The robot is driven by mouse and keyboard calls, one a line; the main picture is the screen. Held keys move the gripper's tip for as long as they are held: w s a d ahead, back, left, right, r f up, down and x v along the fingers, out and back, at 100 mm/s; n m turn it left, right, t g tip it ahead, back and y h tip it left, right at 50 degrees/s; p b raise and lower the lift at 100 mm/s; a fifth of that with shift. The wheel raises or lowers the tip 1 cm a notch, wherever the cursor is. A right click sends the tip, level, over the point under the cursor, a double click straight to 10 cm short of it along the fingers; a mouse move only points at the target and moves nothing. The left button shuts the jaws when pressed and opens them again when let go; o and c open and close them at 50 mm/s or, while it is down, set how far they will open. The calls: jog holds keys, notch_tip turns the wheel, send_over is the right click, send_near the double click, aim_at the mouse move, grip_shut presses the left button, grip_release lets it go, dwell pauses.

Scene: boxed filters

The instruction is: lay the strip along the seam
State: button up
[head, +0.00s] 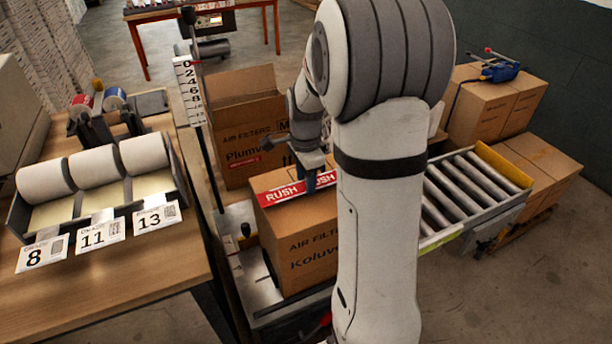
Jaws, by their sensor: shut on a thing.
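A red strip (287,194) with white "RUSH" lettering lies at the top of a cardboard box (313,222) marked "AIR FILT" and "Koluv". My gripper (319,186) is shut on the strip, right of the first "RUSH" word. The strip appears to be at or just above the box top; I cannot tell whether it touches. The box seam cannot be made out under the strip. My arm hides the right part of the box and the strip's right end.
An open "Plumv" carton (247,135) stands behind the box. A height scale (190,92) stands at its left. A roller conveyor (470,190) runs at right, near stacked boxes (495,105). A table (130,290) at left holds a label-roll dispenser (97,178).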

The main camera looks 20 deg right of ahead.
jog(key=o, duration=0.9)
jog(key=shift+c, duration=0.2)
notch_tip(320, 180, up, 9)
jog(key=p, duration=0.6)
jog(key=shift+p, duration=0.4)
dwell(0.5)
jog(key=s+a+r+n+t, duration=0.1)
jog(key=s+a+r+n, duration=0.2)
jog(key=s+n, duration=0.5)
jog(key=s+a+r+n+t, duration=0.1)
jog(key=s+a+r+n, duration=0.3)
jog(key=s+n, duration=0.5)
jog(key=shift+s+a+n+t, duration=0.3)
jog(key=shift+s+a+t, duration=0.1)
jog(key=shift+s+a, duration=0.75)
